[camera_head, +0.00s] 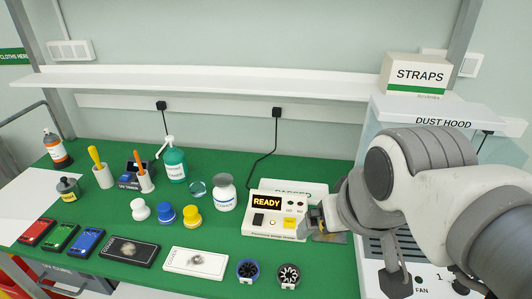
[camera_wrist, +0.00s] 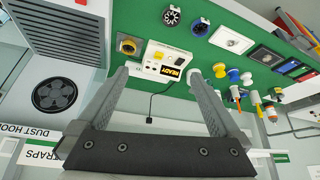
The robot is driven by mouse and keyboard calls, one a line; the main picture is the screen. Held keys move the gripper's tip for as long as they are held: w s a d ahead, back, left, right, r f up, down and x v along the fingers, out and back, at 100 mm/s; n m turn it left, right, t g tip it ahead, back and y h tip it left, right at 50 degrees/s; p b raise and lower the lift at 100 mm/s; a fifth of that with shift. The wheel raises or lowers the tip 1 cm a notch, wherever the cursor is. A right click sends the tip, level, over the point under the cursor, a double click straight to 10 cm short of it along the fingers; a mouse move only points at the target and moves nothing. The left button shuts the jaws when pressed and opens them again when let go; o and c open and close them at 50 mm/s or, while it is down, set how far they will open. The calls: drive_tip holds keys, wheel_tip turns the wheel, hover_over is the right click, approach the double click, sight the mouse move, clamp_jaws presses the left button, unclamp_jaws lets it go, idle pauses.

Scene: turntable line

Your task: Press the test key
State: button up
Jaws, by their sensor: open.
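The white tester (camera_head: 275,232) stands on the green bench top with a lit READY display (camera_head: 267,202). A black switch (camera_head: 258,219) and a yellow key (camera_head: 290,223) are on its front panel; I cannot read the key's label. In the wrist view the tester (camera_wrist: 165,54) shows upside down beyond the fingertips, between them in the picture. My gripper (camera_wrist: 158,72) is open and empty.
The dust hood (camera_head: 390,112) stands at the right. A white bottle (camera_head: 223,195) and yellow (camera_head: 192,217) and blue (camera_head: 165,214) knobs are left of the tester. Two round fans (camera_head: 288,275) lie in front.

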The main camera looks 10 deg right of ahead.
drive_tip(key=shift+a, duration=0.1)
drive_tip(key=shift+c, duration=0.7)
clamp_jaws()
idle(0.9)
